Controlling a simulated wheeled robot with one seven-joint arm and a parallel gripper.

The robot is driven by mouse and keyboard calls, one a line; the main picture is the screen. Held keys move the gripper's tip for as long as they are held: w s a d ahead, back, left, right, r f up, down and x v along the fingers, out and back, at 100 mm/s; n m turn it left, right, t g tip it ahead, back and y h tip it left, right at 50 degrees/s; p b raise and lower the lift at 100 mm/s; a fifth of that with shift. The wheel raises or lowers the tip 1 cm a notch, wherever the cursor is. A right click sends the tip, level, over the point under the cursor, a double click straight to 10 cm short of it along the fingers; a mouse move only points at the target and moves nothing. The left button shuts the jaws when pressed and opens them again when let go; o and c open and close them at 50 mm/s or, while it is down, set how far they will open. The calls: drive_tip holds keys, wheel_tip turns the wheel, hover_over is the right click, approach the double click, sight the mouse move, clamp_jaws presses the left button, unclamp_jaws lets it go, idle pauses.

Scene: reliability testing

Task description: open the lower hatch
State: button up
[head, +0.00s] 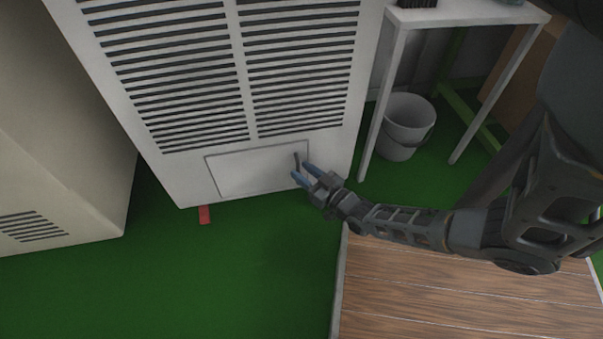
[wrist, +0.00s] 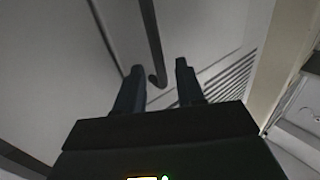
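The lower hatch (head: 255,170) is a pale rectangular panel low on the front of a tall white cabinet with louvred vents. It lies flush with the cabinet front and looks shut. Its dark handle (head: 297,161) is a thin bar near the right edge of the panel. My gripper (head: 303,174) is right at the handle, with its fingers apart. In the wrist view the two fingers (wrist: 159,72) are open, and the dark handle (wrist: 151,40) runs between them in the picture. I cannot tell whether either finger touches it.
A wooden platform (head: 460,302) lies at the lower right under my arm. A white table (head: 468,16) and a white bucket (head: 397,141) stand right of the cabinet. The green floor (head: 230,270) before the hatch is clear.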

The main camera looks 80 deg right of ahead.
drive_tip(key=shift+w+d, duration=0.25)
drive_tip(key=shift+w, duration=0.15)
drive_tip(key=shift+c, duration=0.2)
clamp_jaws()
